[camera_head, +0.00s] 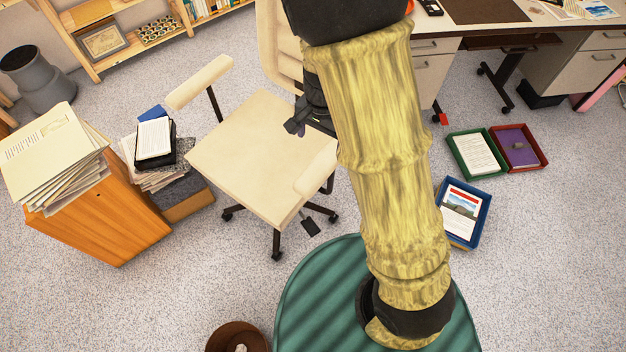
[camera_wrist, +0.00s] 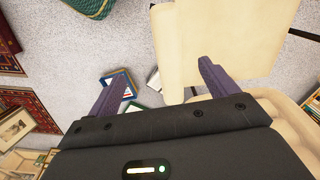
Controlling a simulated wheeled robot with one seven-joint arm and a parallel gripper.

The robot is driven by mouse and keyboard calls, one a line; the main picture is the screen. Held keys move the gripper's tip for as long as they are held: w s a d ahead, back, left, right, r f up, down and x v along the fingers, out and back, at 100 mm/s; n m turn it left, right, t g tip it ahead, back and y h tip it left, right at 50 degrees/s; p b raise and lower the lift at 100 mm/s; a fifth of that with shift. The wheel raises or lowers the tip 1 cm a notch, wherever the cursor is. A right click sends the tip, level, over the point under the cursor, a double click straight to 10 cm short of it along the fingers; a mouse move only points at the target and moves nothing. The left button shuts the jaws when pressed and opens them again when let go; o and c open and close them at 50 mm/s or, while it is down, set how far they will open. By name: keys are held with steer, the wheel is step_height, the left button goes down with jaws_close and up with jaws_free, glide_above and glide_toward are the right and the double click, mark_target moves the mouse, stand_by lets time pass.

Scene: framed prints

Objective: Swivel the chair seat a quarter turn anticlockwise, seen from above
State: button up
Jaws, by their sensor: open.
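The office chair has a cream seat (camera_head: 245,150), a cream backrest (camera_head: 279,45), a left armrest (camera_head: 199,82) and a right armrest (camera_head: 317,172). The backrest is at the far side, partly behind my arm. My gripper (camera_head: 297,128) is open and empty, over the right part of the seat near the backrest. In the wrist view, the open fingers (camera_wrist: 163,70) point across the chair. A pale strip, seemingly the right armrest (camera_wrist: 170,50), shows between them, with the seat (camera_wrist: 235,45) to its right. I cannot tell how high the fingers are above it.
An orange cabinet (camera_head: 100,215) stacked with papers and a box with books (camera_head: 187,196) stand left of the chair. A desk (camera_head: 435,75) is at the back right. Blue (camera_head: 460,240), green (camera_head: 455,160) and red (camera_head: 540,155) trays lie on the floor at right.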

mark_target(313, 174)
steer(key=shift+w+a+f+m, duration=0.4)
steer(key=shift+w+a+f, duration=0.15)
steer(key=shift+a+f, duration=0.35)
step_height(313, 174, down, 18)
steer(key=b, duration=0.4)
steer(key=shift+r, duration=0.25)
steer(key=shift+d, duration=0.1)
steer(key=c, duration=1.4)
